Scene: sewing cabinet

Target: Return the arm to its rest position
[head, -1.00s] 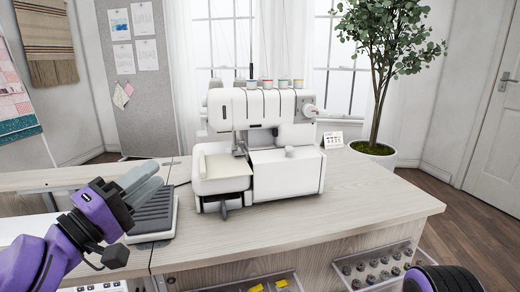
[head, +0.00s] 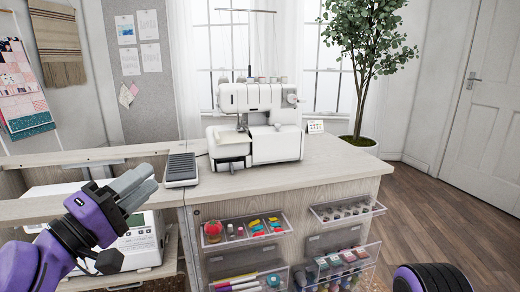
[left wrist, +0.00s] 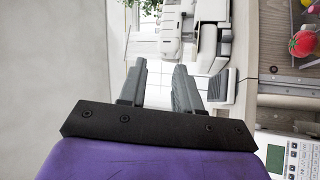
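My left gripper (head: 138,187) is at the lower left of the head view, pointing up and to the right. It is in front of the cabinet and the pedal, with nothing between its fingers. In the left wrist view the two grey fingers (left wrist: 160,68) stand apart with a clear gap, so it is open. My right gripper is out of view. Only a purple and black part of my right arm (head: 432,279) shows at the bottom right of the head view.
A white serger (head: 277,146) and a grey foot pedal (head: 181,168) stand on the wooden cabinet top (head: 335,163). Clear trays below hold notions, including a red tomato pincushion (head: 212,230). A white machine (head: 140,245) sits behind the gripper. Open floor (head: 440,225) lies right.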

